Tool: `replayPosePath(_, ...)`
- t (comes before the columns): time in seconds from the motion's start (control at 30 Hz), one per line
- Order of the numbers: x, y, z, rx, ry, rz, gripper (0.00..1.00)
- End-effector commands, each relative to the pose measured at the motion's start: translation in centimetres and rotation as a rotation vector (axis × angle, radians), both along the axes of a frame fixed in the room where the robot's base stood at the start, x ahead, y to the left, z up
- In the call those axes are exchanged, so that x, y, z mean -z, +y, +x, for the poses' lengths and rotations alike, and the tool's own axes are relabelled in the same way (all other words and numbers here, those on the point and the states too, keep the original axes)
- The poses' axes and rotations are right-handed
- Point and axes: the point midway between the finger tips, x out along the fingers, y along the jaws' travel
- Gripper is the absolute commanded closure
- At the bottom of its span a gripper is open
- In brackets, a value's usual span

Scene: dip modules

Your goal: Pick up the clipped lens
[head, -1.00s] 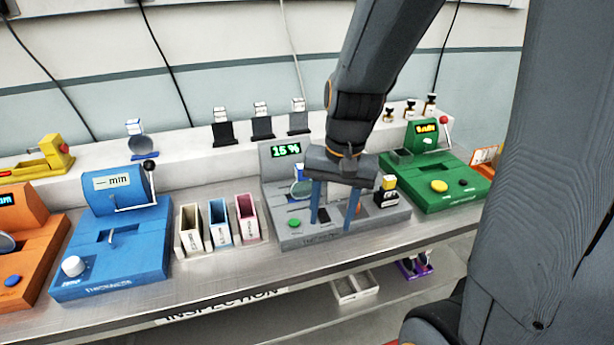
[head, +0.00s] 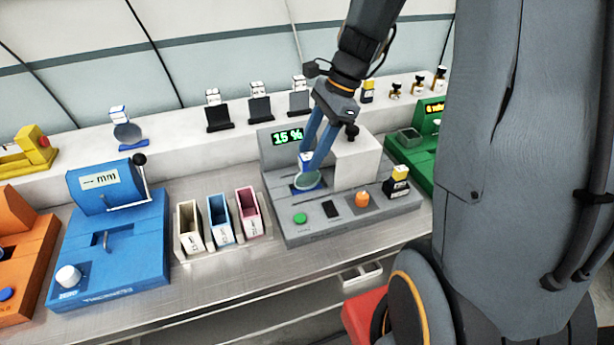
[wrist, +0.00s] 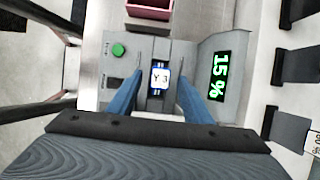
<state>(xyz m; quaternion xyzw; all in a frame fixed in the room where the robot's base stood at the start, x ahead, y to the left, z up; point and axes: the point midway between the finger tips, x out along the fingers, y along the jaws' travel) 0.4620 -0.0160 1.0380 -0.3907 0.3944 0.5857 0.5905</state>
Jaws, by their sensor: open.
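The clipped lens (head: 306,181), a round greenish disc in a blue and white clip, stands on the grey machine (head: 290,228) below its "15 %" display. My gripper (head: 311,158) is open, pointing down, with its two blue fingers at the clip's top. In the wrist view the clip's labelled top (wrist: 159,77) shows between the fingertips of my gripper (wrist: 160,80), with gaps at both sides. The disc is hidden there. A similar lens in a blue clip (head: 126,132) stands on the back ledge at left.
A white block (head: 356,163) rises on the grey machine close right of my fingers. Three slotted bins (head: 221,220) stand left, beside a blue machine (head: 115,245).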

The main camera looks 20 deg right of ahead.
Motion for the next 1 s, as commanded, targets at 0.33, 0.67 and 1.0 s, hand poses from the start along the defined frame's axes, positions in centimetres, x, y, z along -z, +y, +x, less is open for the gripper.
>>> replayPosePath(0.33, 2.7, 1.3, 0.0, -0.004, -0.001, -0.001, 0.55)
replayPosePath(0.67, 2.7, 1.3, 0.1, -0.005, -0.001, -0.001, 0.82)
replayPosePath(1.0, 2.7, 1.3, 0.1, -0.005, -0.001, -0.001, 1.0)
